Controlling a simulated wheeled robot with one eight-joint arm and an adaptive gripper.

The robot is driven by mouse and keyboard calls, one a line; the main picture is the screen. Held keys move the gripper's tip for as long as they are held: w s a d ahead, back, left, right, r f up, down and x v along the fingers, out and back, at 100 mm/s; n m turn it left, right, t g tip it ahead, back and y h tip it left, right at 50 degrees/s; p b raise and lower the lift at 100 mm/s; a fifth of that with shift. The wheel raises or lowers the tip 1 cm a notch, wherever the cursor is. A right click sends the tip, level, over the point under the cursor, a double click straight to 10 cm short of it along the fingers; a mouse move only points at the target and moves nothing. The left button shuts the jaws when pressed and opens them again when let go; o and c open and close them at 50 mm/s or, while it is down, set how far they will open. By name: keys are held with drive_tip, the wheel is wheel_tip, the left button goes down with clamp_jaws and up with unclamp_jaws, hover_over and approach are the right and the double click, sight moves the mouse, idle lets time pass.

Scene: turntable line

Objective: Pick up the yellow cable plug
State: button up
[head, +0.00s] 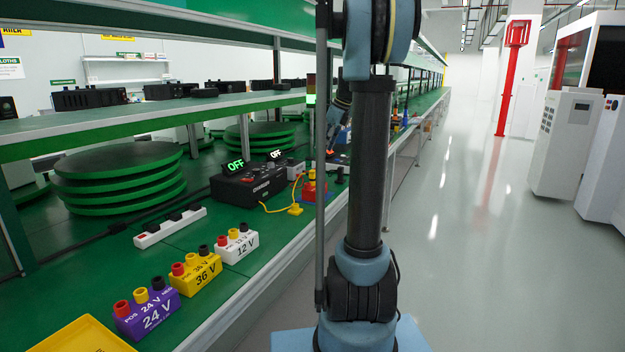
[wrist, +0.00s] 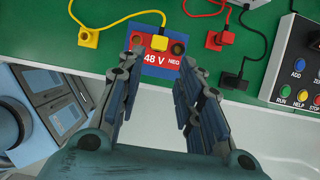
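In the wrist view one yellow cable plug (wrist: 88,38) lies on the green bench left of the red and blue 48 V block (wrist: 140,68). Another yellow plug (wrist: 158,43) sits on the block's middle, between two dark round sockets. A yellow cable runs between the plugs, partly out of frame. The loose plug (head: 295,210) also shows in the head view, in front of the block (head: 311,190). My gripper (wrist: 164,65) is open and empty. Its fingers frame the lower part of the block, with the seated plug just beyond the gap and the loose plug outside the left finger.
A red plug (wrist: 215,40), a black plug (wrist: 234,80) and a button panel (wrist: 297,72) are at the right. In the head view the charger (head: 252,184) and the 12 V (head: 237,246), 36 V (head: 196,275) and 24 V (head: 147,313) blocks stand along the bench.

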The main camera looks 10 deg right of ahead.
sight(313, 170)
drive_tip(key=x, duration=1.3)
drive_tip(key=shift+a+f, duration=0.15)
drive_tip(key=shift+f, duration=0.2)
drive_tip(key=c, duration=0.7)
